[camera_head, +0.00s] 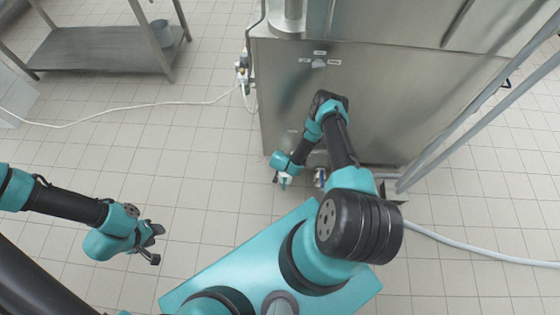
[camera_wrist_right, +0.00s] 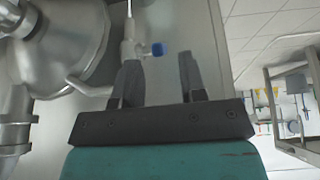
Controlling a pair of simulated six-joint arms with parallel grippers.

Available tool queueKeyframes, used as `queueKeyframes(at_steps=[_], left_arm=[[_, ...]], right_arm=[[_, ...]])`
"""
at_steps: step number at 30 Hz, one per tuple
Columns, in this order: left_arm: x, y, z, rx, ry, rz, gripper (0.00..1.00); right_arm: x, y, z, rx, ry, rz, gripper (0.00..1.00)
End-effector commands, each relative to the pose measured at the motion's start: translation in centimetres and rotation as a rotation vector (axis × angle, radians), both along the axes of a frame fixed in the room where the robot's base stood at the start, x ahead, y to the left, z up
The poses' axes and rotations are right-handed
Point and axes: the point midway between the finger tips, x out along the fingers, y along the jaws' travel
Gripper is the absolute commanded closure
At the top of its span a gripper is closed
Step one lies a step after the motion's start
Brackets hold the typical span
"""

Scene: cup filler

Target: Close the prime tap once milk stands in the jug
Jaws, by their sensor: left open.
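A small tap with a blue handle (camera_wrist_right: 157,49) on a pale pipe fitting (camera_wrist_right: 129,48) shows in the right wrist view, ahead of my right gripper (camera_wrist_right: 156,66). The handle appears between the two spread fingertips, and the fingers are not closed on it. In the head view my right gripper (camera_head: 284,181) is low at the front of the steel machine (camera_head: 400,95), small and partly hidden by its own arm. My left gripper (camera_head: 154,244) is open and empty over the tiled floor at the left. I cannot make out a jug or any milk.
A rounded steel vessel (camera_wrist_right: 65,45) is close on the left in the right wrist view. A labelled knob (camera_head: 319,63) is on the machine front. A steel table (camera_head: 100,48) with a bucket (camera_head: 161,33) stands back left. Hoses cross the floor, which is otherwise clear at left.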

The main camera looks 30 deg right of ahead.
Motion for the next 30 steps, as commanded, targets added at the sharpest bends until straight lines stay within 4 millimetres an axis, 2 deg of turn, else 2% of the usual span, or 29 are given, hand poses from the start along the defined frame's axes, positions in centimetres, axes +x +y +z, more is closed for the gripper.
queueKeyframes(at_steps=[21, 30], left_arm=[[0.0, 0.0, 0.0, 0.000, 0.000, 0.000, 0.57], [0.0, 0.0, 0.0, 0.000, 0.000, 0.000, 0.57]], right_arm=[[-4.0, 3.3, 9.8, 0.000, -0.001, 0.000, 0.62], [-4.5, 3.7, 10.9, 0.000, -0.002, 0.000, 0.62]])
